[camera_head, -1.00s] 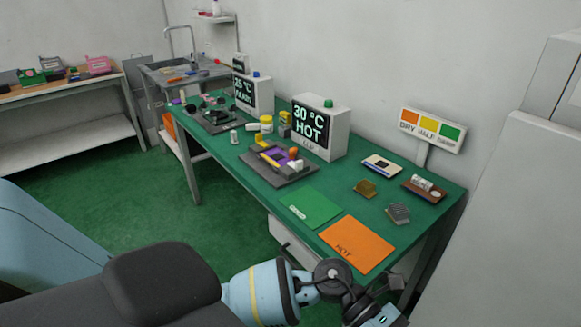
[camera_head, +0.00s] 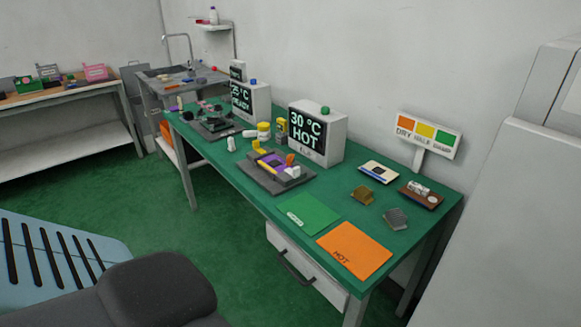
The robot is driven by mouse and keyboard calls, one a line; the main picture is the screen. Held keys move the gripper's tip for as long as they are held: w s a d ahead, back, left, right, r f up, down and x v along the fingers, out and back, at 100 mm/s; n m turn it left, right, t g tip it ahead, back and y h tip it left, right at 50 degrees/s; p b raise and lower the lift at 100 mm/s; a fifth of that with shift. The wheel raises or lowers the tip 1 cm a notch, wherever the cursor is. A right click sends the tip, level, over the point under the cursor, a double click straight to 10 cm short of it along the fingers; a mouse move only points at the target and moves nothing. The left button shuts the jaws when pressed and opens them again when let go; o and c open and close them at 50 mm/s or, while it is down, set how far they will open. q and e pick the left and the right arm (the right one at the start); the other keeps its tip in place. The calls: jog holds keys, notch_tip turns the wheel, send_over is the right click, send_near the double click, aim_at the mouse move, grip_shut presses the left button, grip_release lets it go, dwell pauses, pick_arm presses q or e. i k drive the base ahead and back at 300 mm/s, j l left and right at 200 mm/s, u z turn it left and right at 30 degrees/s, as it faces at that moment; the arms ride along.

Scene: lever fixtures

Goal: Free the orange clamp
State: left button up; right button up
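A dark grey fixture (camera_head: 262,181) stands on the green bench top, in front of the "30 °C HOT" box. On it are a purple plate (camera_head: 278,163), a small orange block (camera_head: 290,159), which may be the orange clamp, a white block (camera_head: 292,172) and yellow parts (camera_head: 258,147). At this size I cannot tell whether the orange piece is clamped. A second dark fixture (camera_head: 214,130) stands further left with small dark parts on it. Neither gripper shows now.
The "30 °C HOT" box (camera_head: 335,143) and "25 °C READY" box (camera_head: 260,105) stand behind the fixtures. A green mat (camera_head: 309,212), an orange "HOT" mat (camera_head: 354,250) and small blocks lie right. A drawer (camera_head: 305,265) is below. A grey cabinet (camera_head: 490,220) stands right.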

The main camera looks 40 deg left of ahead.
aim_at(290, 157)
jog(key=i+l+u, duration=0.15)
jog(key=i+l, duration=0.45)
jog(key=u, duration=1.6)
jog(key=z, duration=0.35)
jog(key=j+z, duration=0.15)
jog(key=z, duration=0.25)
jog(key=i+j+z, duration=0.1)
jog(key=z, duration=0.25)
jog(key=j+z, duration=0.3)
jog(key=j, duration=0.15)
jog(key=k+j+z, duration=0.1)
jog(key=j+z, duration=0.2)
jog(key=j, duration=0.35)
jog(key=k+j+z, duration=0.1)
jog(key=j, duration=0.2)
jog(key=k+j, duration=0.1)
jog(key=j, duration=0.25)
jog(key=z, duration=0.05)
